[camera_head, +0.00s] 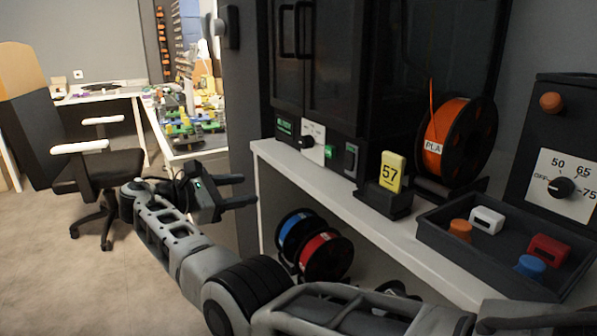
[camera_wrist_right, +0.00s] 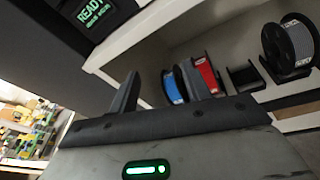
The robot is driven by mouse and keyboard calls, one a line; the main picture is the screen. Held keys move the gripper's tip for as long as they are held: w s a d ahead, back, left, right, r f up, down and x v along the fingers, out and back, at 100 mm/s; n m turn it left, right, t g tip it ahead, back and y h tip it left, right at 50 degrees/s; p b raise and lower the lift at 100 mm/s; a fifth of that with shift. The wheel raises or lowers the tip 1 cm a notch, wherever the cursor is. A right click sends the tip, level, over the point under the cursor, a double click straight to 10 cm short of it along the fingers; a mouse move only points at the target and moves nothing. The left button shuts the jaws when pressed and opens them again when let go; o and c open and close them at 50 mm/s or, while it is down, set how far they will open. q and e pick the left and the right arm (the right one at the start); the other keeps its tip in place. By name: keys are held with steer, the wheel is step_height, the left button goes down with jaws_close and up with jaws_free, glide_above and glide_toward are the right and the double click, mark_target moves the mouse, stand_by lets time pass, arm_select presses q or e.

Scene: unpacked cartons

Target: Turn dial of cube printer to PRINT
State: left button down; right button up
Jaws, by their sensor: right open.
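The cube printer (camera_head: 318,70) is a black cabinet with two doors and handles, standing on a white shelf. Its dial (camera_head: 306,141) is a dark knob on a white plate low on its front; the lettering is too small to read. A lit green display (camera_head: 285,127) sits left of the dial. In the right wrist view a display (camera_wrist_right: 96,10) reads READY. My right gripper (camera_head: 249,190) is open and empty, below and left of the dial, apart from it, in front of the shelf edge. Its fingers also show in the wrist view (camera_wrist_right: 160,82). My left gripper is not in view.
The white shelf (camera_head: 345,197) holds a yellow "57" sign (camera_head: 392,172), an orange spool (camera_head: 450,140), a dark tray (camera_head: 470,258) of small parts and a box with another dial (camera_head: 561,187). Spools (camera_head: 325,255) stand below. A chair (camera_head: 85,175) is at left; floor between is clear.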

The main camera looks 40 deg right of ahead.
steer(key=s+a+r+g+h+b, duration=0.2)
steer(key=a+r+b, duration=0.1)
steer(key=r, duration=0.6)
steer(key=b, duration=0.3)
glide_toward(302, 142)
steer(key=shift+m, duration=0.3)
steer(key=d, duration=0.8)
steer(key=shift+s+f, duration=0.1)
steer(key=shift+s, duration=0.3)
steer(key=shift+d, duration=0.55)
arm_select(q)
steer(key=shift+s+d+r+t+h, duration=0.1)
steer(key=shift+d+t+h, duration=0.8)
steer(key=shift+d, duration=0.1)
arm_select(e)
steer(key=c, duration=1)
